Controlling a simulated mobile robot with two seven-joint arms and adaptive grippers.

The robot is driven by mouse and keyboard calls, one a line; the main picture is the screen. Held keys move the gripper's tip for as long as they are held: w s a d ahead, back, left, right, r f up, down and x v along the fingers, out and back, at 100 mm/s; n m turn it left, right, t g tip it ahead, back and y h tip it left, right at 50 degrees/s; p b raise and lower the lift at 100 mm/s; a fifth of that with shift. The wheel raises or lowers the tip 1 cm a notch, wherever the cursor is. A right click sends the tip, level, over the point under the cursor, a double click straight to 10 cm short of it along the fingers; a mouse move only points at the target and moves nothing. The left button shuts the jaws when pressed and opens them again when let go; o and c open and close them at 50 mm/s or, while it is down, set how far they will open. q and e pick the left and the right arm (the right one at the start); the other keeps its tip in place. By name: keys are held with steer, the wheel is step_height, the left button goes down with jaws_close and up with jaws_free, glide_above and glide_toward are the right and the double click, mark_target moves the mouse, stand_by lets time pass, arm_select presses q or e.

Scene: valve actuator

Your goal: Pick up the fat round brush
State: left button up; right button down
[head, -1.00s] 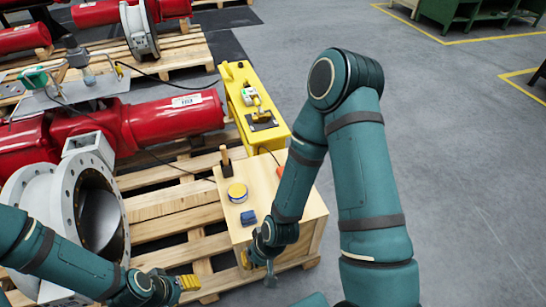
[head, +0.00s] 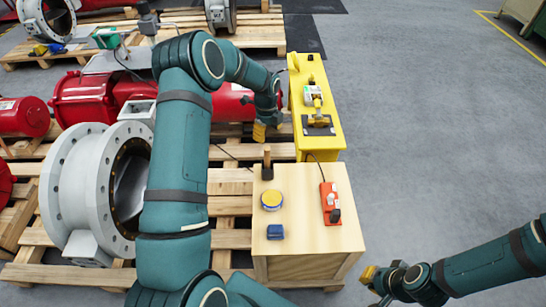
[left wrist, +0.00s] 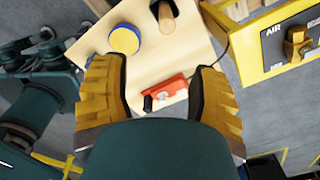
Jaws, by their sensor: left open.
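The fat round brush (head: 267,162) stands upright at the far left corner of the wooden box, wooden handle up and dark bristles down.
On the box top (head: 300,245) are a round yellow-blue tin (head: 271,200), a blue block (head: 275,232) and a red device (head: 330,202) with a cable. A yellow stand (head: 325,140) is behind. A grey flanged valve (head: 95,190) is left on pallets.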

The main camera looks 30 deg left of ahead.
mark_target(267, 148)
arm_select(q)
steer(key=shift+m, duration=0.3)
steer(key=f, duration=0.2)
steer(key=a+f+b, duration=0.1)
steer(key=f, duration=0.4)
steer(key=shift+w+a+f+b, duration=0.25)
steer(key=shift+f+b, duration=0.05)
steer(key=shift+f, duration=0.1)
steer(key=f, duration=0.1)
steer(key=f+b, duration=0.1)
steer(key=f, duration=0.3)
steer(key=shift+w+d+f, duration=0.1)
steer(key=shift+w, duration=0.25)
jaws_close()
